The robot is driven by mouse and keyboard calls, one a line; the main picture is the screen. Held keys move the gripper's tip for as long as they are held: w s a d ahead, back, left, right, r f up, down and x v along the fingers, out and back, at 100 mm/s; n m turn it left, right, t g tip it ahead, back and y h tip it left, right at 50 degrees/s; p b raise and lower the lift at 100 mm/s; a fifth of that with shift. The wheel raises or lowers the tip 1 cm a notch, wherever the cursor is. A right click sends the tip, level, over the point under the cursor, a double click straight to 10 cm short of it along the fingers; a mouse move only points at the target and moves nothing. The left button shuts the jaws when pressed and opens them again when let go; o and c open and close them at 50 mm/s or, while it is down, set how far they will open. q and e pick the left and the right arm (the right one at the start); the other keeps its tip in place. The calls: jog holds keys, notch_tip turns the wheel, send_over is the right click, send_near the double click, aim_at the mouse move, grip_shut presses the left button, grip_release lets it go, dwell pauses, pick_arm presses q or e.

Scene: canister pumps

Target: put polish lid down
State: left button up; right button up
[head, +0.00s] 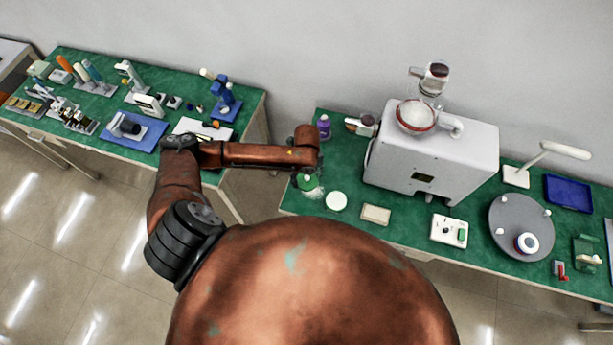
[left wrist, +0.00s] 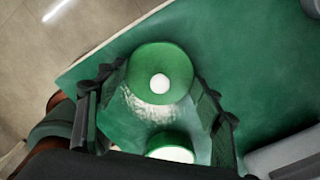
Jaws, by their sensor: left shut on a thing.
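I take the green round piece with a white knob to be the polish lid (left wrist: 178,58); it shows in the left wrist view between the tips of my left gripper (left wrist: 155,88). My left gripper is shut on it. A speckled, glassy part shows just below the green disc; I cannot tell whether it belongs to the lid. In the head view the green lid (head: 306,182) shows under my left wrist, near the table's front left corner. My left gripper is mostly hidden there. My right gripper is not in view.
A white disc (head: 336,201) and a beige pad (head: 375,215) lie to its right. A white machine (head: 440,148) stands behind these. A purple bottle (head: 324,127) is at the back left. A grey turntable (head: 512,215) is further right. The table's front edge is close.

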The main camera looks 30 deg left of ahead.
aim_at(307, 177)
pick_arm(q)
jog(key=o, duration=0.9)
jog(key=shift+o, duration=0.2)
notch_tip(307, 177, up, 12)
dwell(0.6)
